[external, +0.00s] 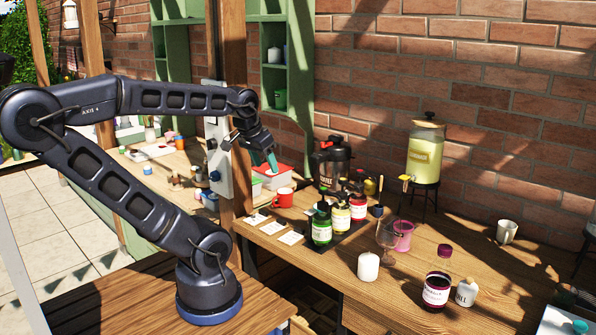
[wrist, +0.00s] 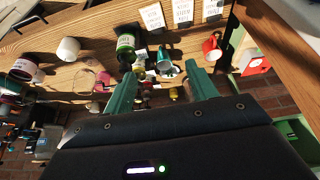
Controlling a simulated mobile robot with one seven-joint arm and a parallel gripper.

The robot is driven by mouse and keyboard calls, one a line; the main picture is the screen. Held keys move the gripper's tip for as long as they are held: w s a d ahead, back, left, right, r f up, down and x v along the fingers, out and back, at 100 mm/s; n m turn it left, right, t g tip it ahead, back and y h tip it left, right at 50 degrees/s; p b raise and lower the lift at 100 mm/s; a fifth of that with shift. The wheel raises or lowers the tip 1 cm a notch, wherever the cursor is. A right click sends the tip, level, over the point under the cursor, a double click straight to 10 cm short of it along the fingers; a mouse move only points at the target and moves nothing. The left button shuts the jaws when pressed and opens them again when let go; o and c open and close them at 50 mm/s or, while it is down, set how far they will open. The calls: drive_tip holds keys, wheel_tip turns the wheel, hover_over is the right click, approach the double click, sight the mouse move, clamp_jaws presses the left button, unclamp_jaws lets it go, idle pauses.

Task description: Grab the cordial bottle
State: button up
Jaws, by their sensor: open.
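A dark red bottle (external: 437,278) with a purple cap and a pale label stands upright at the front right of the wooden table in the external view; it looks like the cordial bottle.
A drink dispenser (external: 425,155) stands behind.

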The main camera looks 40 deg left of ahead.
drive_tip(key=w+d+r+n+h, duration=0.25)
drive_tip(key=w+d+n, duration=0.25)
drive_tip(key=w+d, duration=0.4)
drive_tip(key=n+g+h, duration=0.2)
drive_tip(key=n+g, duration=0.3)
drive_tip(key=n, duration=0.7)
approach(445, 247)
drive_tip(key=x, duration=0.4)
drive_tip(key=shift+s+d+f, duration=0.2)
drive_tip(key=shift+d, duration=0.1)
drive_tip(key=shift+x, duration=2.95)
drive_tip(key=shift+w+a, duration=0.15)
drive_tip(key=shift+a, duration=0.05)
clamp_jaws()
